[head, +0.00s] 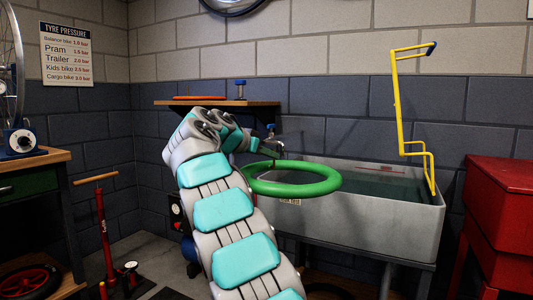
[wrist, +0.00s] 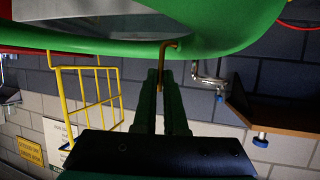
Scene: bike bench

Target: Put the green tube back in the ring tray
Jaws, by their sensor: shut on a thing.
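The green tube (head: 295,187) is a thick ring held roughly level above the left part of the grey sink. It also shows large across the top of the wrist view (wrist: 60,40). My gripper (head: 266,150) is at the tube's far left side. In the wrist view my gripper's dark green fingers (wrist: 168,80) are close together on a thin brass stem (wrist: 169,47) that joins the tube. The tube's left end is partly behind my arm. I cannot pick out the ring tray with certainty.
The grey sink (head: 370,216) holds dark water, with a yellow wire rack (head: 397,110) at its right. A wooden shelf (head: 250,104) on the back wall carries an orange ring (head: 200,97) and a blue-topped item (head: 240,88). A tap (wrist: 208,80) is near my fingers. A red cabinet (head: 503,210) stands right.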

